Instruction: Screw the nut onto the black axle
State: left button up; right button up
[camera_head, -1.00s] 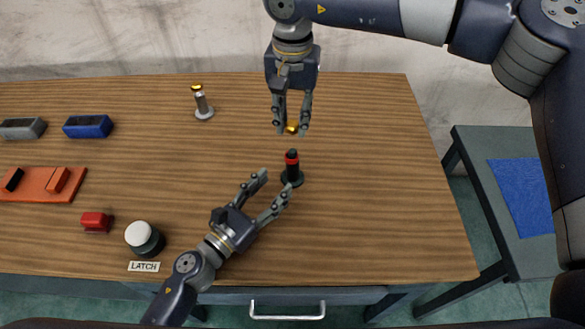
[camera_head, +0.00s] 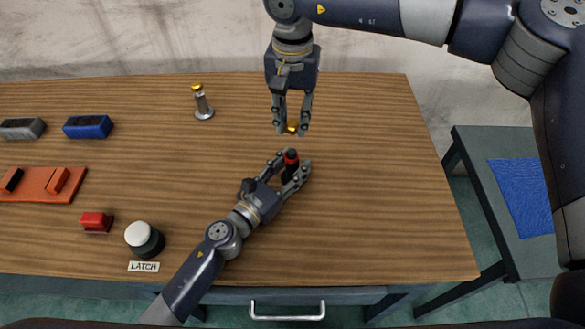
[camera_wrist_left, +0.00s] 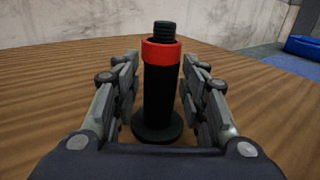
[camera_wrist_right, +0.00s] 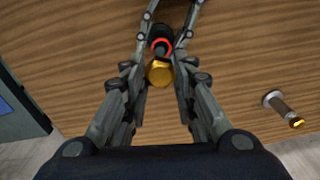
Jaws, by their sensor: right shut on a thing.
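The black axle (camera_head: 292,173) stands upright on a round black foot on the table, with a red ring near its top. Its threaded tip shows above the ring in the left wrist view (camera_wrist_left: 162,33). My left gripper (camera_head: 296,165) is open, with its fingers on either side of the axle and a small gap to each side. My right gripper (camera_head: 291,131) points down and is shut on the golden nut (camera_wrist_right: 160,73), which also shows between its fingertips in the head view (camera_head: 292,127). The nut is apart from the axle, behind it in the head view.
A grey post with a golden top (camera_head: 203,103) stands at the back. At the left are a blue block (camera_head: 88,127), a grey block (camera_head: 21,129), an orange plate (camera_head: 37,190), a red block (camera_head: 95,221) and a white-topped button (camera_head: 139,235) labelled LATCH. The table's right side is clear.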

pick_arm(q)
grip_shut()
pick_arm(e)
send_over(293, 151)
jog(key=shift+f, duration=2.5)
jog(key=shift+f, duration=0.9)
jog(key=shift+f, duration=0.55)
